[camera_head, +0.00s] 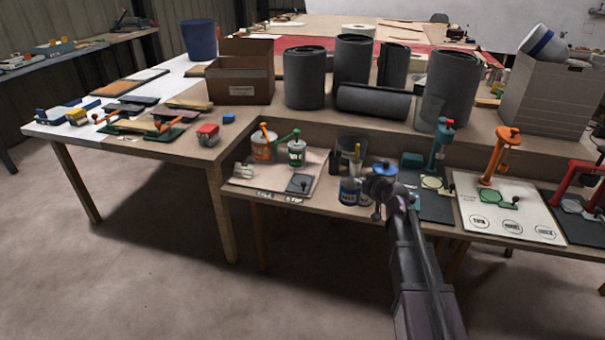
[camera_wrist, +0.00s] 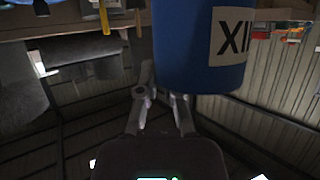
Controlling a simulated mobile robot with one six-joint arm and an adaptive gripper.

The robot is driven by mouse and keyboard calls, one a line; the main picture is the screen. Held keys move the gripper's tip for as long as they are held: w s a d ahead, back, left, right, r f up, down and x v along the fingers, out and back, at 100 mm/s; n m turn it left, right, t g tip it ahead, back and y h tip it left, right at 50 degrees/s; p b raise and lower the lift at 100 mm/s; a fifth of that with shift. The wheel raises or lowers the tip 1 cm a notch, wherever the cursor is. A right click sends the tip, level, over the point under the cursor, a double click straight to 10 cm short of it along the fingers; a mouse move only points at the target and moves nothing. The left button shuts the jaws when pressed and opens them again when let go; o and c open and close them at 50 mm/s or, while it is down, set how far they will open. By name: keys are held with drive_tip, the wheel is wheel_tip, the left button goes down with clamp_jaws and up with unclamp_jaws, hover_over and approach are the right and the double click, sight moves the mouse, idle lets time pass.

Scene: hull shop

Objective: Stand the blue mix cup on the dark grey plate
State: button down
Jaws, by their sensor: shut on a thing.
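The blue mix cup (camera_wrist: 187,45) fills the upper middle of the wrist view, with part of a white label and dark letters showing. My gripper (camera_wrist: 160,105) is shut on it; the exact contact is hard to see. In the head view my gripper (camera_head: 377,187) is above the low bench, and a blue cup (camera_head: 385,168) shows just behind it, partly hidden. A small dark grey square plate (camera_head: 299,184) lies on the pale board to the left and looks like the task's plate. A small dark knob shows at it.
Orange-topped (camera_head: 264,145) and green-topped (camera_head: 296,152) cans stand behind the plate. A teal clamp-like stand (camera_head: 438,150) rises on the right. The high bench edge runs behind.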

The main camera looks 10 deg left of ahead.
wheel_tip(320, 180, up, 40)
drive_tip(key=p, duration=3.8)
drive_tip(key=shift+p, duration=0.35)
drive_tip(key=shift+s, duration=0.15)
